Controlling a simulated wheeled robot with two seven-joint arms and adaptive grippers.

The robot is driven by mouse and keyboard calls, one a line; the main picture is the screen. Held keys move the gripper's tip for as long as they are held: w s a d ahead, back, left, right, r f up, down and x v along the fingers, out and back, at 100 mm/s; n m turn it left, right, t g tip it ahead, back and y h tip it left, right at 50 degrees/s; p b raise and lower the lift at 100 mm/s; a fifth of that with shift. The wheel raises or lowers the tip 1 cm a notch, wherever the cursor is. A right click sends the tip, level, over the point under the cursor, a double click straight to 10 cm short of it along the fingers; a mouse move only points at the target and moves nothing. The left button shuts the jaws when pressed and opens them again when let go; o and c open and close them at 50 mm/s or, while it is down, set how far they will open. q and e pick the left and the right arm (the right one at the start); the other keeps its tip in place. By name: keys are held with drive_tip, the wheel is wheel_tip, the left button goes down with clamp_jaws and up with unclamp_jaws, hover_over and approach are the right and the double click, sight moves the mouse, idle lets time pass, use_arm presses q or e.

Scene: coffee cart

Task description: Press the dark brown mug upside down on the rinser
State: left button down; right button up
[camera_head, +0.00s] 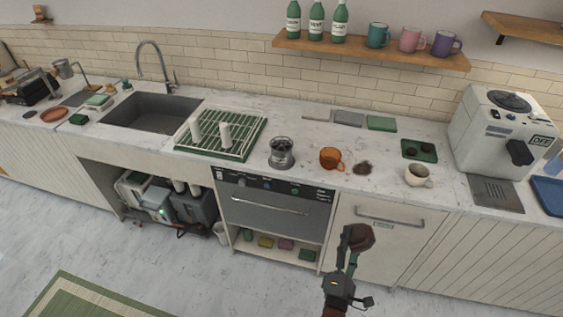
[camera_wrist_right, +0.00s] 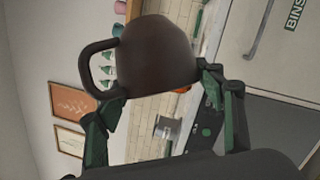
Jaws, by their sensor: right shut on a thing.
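The dark brown mug (camera_head: 361,236) is in my right gripper (camera_head: 348,250), in front of the cart's cabinet door and out from the counter edge. The right wrist view shows the mug (camera_wrist_right: 160,50) between the two green fingers of the gripper (camera_wrist_right: 165,88), its handle toward the left of the picture. I cannot tell which way its opening faces. A round metal fixture with a dark top, which looks like the rinser (camera_head: 281,153), stands on the counter near the front edge, left of and beyond the gripper. My left gripper is out of view.
A green drying rack (camera_head: 222,137) is to the left.

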drive_tip(key=shift+s+r+n, duration=0.1)
drive_tip(key=shift+r+n, duration=0.1)
drive_tip(key=shift+n, duration=0.1)
drive_tip(key=shift+f+n+t, duration=0.2)
drive_tip(key=shift+n+t, duration=0.2)
drive_tip(key=shift+n, duration=0.4)
drive_tip(key=n+t+y+b, duration=0.1)
drive_tip(key=n, duration=0.3)
drive_tip(key=shift+y, duration=0.3)
drive_tip(key=shift+r+n+t+y, duration=0.15)
drive_tip(key=shift+n+t+y, duration=0.25)
drive_tip(key=shift+n, duration=0.7)
drive_tip(key=n+y, duration=0.2)
drive_tip(key=n, duration=0.2)
drive_tip(key=shift+t, duration=0.4)
drive_tip(key=n+y, duration=0.2)
drive_tip(key=n, duration=0.2)
drive_tip(key=shift+n, duration=0.3)
